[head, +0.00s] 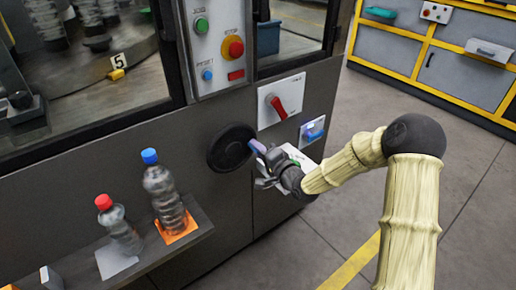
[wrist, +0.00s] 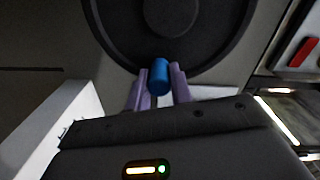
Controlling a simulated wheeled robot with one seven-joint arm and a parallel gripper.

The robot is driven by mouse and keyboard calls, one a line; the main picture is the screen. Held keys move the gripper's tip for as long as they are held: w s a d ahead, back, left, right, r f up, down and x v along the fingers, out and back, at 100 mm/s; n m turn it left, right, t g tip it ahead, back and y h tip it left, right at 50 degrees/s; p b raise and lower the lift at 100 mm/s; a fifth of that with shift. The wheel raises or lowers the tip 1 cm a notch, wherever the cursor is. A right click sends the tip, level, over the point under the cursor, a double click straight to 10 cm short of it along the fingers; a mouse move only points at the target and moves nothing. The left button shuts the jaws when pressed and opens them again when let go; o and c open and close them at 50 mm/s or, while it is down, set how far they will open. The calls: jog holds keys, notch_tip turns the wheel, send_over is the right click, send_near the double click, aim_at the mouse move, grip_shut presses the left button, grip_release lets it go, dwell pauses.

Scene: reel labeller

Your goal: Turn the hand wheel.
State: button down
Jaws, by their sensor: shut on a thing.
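The hand wheel (head: 230,148) is a black disc on the dark front of the machine, below the button panel. In the wrist view the wheel (wrist: 172,22) fills the top, and a blue handle (wrist: 159,77) stands at its lower rim. My gripper (wrist: 160,88) has its two purple fingers closed on either side of the blue handle. In the head view my gripper (head: 257,147) reaches the wheel's right edge from the right, and the handle is hidden there.
A red rotary switch (head: 275,105) sits on a white plate right of the wheel. A button panel (head: 216,45) is above. A shelf (head: 198,222) with a blue-capped bottle (head: 165,192) and a red-capped bottle (head: 119,226) juts out at lower left. Floor at right is clear.

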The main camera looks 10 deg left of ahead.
jog(key=shift+w+r, duration=0.15)
jog(key=shift+r, duration=0.45)
jog(key=c, duration=1.3)
grip_release()
jog(key=shift+c, duration=0.2)
jog(key=shift+o, duration=0.4)
jog(key=shift+f, duration=0.1)
jog(key=shift+s+f, duration=0.1)
jog(key=shift+s, duration=0.1)
jog(key=p+v, duration=0.1)
jog(key=v, duration=1.6)
jog(key=shift+d+f, duration=0.1)
